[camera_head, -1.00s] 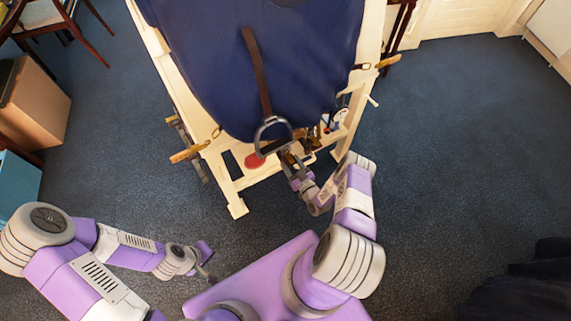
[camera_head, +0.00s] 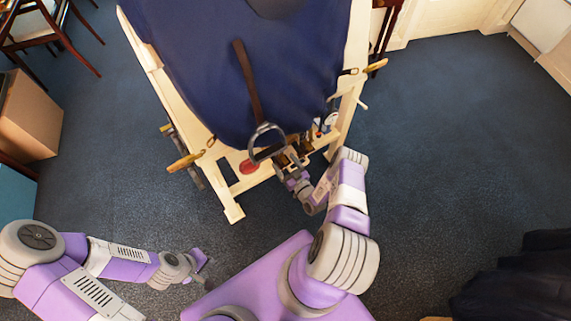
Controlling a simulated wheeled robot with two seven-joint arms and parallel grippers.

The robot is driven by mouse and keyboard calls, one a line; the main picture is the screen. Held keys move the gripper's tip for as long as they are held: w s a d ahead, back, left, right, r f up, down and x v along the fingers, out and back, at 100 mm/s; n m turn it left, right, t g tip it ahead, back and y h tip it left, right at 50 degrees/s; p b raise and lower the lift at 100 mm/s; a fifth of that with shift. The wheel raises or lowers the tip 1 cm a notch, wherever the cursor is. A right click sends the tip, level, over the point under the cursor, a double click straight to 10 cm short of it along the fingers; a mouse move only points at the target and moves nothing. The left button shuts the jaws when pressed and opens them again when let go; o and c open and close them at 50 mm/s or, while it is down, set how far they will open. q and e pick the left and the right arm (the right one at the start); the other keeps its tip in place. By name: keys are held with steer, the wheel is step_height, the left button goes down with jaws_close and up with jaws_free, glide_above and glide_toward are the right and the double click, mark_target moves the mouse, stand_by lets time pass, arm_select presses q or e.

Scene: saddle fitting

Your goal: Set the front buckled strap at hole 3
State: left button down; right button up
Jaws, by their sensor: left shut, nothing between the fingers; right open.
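A brown strap (camera_head: 247,82) hangs down over the dark blue cover (camera_head: 200,70) on the wooden stand, with a grey metal stirrup-like ring (camera_head: 266,139) at its lower end. Two tan straps stick out at the stand's sides, one at the left (camera_head: 185,162) and one at the right (camera_head: 376,66). Buckle holes are too small to make out. My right gripper (camera_head: 284,155) is open close by the metal ring, over the stand's lower shelf; whether it touches the ring I cannot tell. My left gripper (camera_head: 207,268) is shut and empty, low over the floor, away from the stand.
The pale wooden stand (camera_head: 232,212) has legs and a lower shelf holding a red round thing (camera_head: 249,166) and small items. A cardboard box (camera_head: 30,115) and chair (camera_head: 55,35) are at the left. Dark cloth (camera_head: 510,285) lies at lower right. Floor at right is clear.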

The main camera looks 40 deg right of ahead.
arm_select(q)
steer(key=shift+r+p, duration=0.9)
steer(key=shift+r, duration=0.05)
arm_select(e)
steer(key=s, duration=0.7)
steer(key=shift+s+a, duration=0.15)
steer(key=shift+s, duration=0.15)
